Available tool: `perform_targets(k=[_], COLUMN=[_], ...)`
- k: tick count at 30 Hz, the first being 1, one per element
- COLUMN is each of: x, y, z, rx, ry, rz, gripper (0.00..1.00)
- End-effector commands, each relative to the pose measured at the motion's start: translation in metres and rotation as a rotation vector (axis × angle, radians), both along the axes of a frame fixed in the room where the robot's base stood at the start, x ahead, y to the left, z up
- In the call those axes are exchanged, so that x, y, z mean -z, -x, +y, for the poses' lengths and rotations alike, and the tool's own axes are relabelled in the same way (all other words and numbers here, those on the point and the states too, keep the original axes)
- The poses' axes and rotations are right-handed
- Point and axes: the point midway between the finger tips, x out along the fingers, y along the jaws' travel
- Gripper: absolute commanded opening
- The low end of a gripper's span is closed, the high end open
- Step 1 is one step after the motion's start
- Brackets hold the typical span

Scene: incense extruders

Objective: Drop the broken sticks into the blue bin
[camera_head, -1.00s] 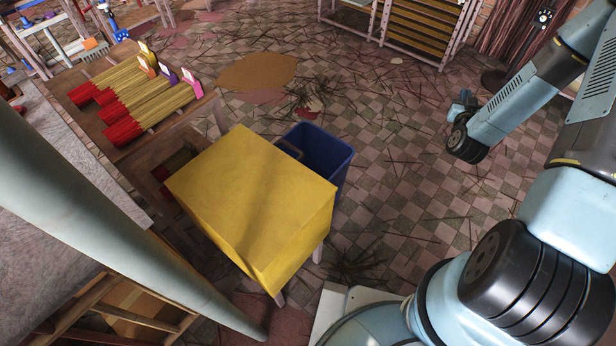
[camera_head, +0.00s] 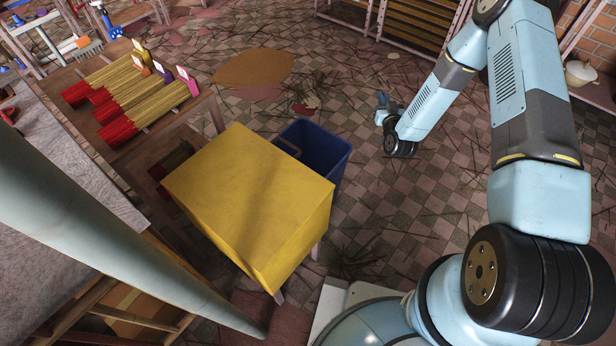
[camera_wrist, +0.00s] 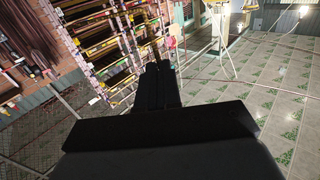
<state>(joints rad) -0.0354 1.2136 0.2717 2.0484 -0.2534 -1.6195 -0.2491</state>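The blue bin (camera_head: 330,165) stands on the floor behind and right of the yellow box, its open top partly visible; its inside is mostly dark. Thin dark sticks lie scattered on the floor, with a denser cluster (camera_head: 352,258) in front of the bin and another beyond it (camera_head: 318,88). I cannot tell which are the broken sticks. My arm's end is in the air right of the bin. In the wrist view my gripper (camera_wrist: 157,66) has its dark fingers side by side, with no visible gap and no stick seen between them.
The yellow box (camera_head: 250,200) stands close beside the bin. A wooden table (camera_head: 150,145) at left holds several red-ended stick bundles (camera_head: 120,95) with coloured tags. Racks (camera_head: 420,25) stand at the back.

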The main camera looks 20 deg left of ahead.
Motion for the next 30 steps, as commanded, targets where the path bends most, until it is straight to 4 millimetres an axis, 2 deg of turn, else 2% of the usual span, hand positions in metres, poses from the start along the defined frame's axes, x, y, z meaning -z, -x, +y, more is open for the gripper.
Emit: perform_targets(k=[1,6,12,15,18,21,30], x=[0.014,0.053,0.099,0.117,0.131,0.140,0.158], y=[0.004,0.019,0.049,0.064,0.077,0.086,0.091], z=[0.023,0.093,0.168,0.197,0.218,0.230,0.237], rx=[-0.041,-0.172,-0.323,-0.385,-0.432,-0.461,-0.479], ry=[0.001,0.005,0.012,0.017,0.020,0.023,0.025], rz=[0.002,0.000,-0.003,-0.004,-0.005,-0.005,-0.005], gripper=[0.00,0.00,0.00,0.00,0.00,0.00,0.00])
